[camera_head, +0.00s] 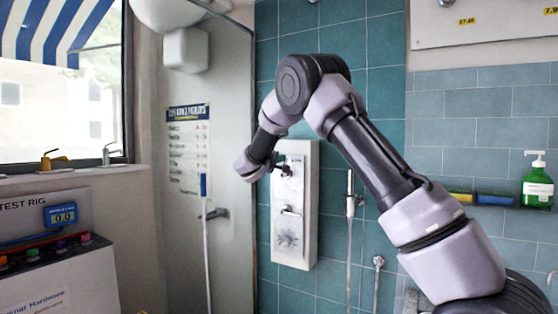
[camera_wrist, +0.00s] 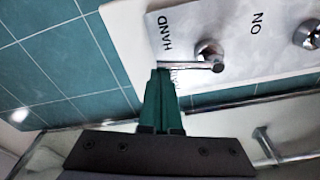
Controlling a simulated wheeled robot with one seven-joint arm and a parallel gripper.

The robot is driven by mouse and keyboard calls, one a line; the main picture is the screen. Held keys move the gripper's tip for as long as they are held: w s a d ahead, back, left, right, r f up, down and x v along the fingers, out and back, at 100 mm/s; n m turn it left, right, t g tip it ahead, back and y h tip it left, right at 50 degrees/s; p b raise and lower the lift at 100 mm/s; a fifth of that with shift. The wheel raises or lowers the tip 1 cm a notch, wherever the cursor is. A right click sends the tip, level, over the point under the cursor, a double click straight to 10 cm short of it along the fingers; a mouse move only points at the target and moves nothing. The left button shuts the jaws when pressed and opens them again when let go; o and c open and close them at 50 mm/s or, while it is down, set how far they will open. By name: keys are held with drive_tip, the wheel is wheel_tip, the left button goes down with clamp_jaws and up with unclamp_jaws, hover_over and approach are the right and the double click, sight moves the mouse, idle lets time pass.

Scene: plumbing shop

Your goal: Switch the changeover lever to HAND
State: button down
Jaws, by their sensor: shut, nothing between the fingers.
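The changeover lever (camera_wrist: 195,65) is a chrome bar with a round hub on a pale metal plate (camera_wrist: 245,55). The word HAND is printed on the plate beyond the lever, and another small label beside the bar is partly hidden. My gripper (camera_wrist: 160,74) is shut and empty; its green fingertips are close to the bar's left end in the wrist view. I cannot tell whether they touch. In the head view my gripper (camera_head: 284,170) is at the upper part of the white shower panel (camera_head: 297,250), and my wrist hides part of the lever area.
A second chrome knob (camera_wrist: 306,34) stands beside an ON label. Lower on the panel are a small handle (camera_head: 291,211) and a round dial (camera_head: 287,240). A hand-shower rail (camera_head: 350,205) hangs to the right, and a glass screen (camera_head: 228,120) stands to the left.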

drive_tip(key=shift+s+d+f, duration=0.15)
drive_tip(key=shift+s+d, duration=0.2)
drive_tip(key=shift+d, duration=0.25)
drive_tip(key=shift+s, duration=0.1)
idle(0.4)
